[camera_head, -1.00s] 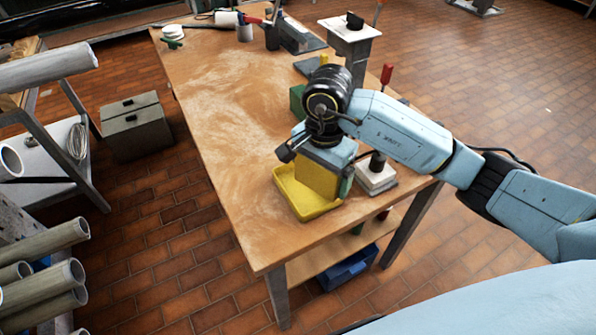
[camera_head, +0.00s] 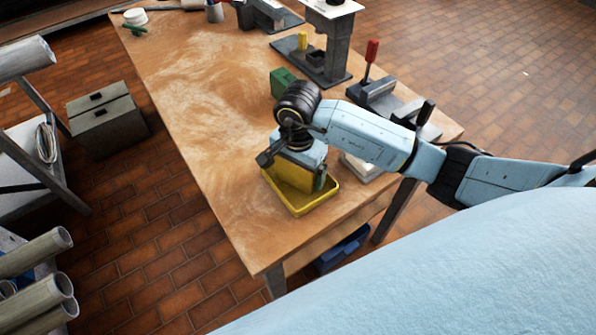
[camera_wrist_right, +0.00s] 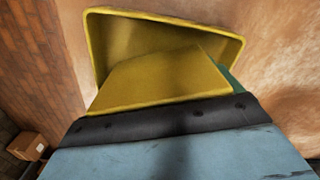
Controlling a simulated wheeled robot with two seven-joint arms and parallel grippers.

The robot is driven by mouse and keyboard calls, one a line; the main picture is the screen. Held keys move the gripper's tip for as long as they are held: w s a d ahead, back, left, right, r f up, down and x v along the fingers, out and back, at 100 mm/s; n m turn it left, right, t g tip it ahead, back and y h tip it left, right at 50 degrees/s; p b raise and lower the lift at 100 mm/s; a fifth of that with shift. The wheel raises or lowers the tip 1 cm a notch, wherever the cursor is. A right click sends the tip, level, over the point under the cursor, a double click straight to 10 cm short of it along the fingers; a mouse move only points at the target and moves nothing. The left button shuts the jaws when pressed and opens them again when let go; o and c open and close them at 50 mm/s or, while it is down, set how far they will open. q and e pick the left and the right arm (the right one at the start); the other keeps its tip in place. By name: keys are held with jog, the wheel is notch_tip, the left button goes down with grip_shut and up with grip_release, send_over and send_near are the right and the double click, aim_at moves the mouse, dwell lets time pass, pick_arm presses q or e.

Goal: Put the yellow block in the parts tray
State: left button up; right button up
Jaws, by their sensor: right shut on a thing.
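The yellow block (camera_head: 297,175) is held in my right gripper (camera_head: 300,172) at the near end of the workbench. The yellow parts tray (camera_head: 302,210) lies on the bench directly under it. In the right wrist view the block (camera_wrist_right: 165,80) shows in front of the tray, whose far rim (camera_wrist_right: 165,15) is visible behind it. The block overlaps the tray's inside in both views. I cannot tell whether its underside touches the tray floor, as that is hidden. My left gripper is in neither view.
A green block (camera_head: 283,82) stands on the wooden bench (camera_head: 190,110) behind my right wrist. A red-handled tool (camera_head: 371,55) and a grey press-like stand (camera_head: 325,50) are farther back. The left part of the bench top is clear.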

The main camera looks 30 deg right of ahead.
jog(key=shift+w+f, duration=0.1)
jog(key=shift+f, duration=0.55)
jog(key=o, duration=1)
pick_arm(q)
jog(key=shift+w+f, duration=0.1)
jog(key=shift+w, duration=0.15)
pick_arm(e)
jog(key=shift+o, duration=0.2)
notch_tip(320, 180, up, 12)
jog(key=shift+r, duration=0.15)
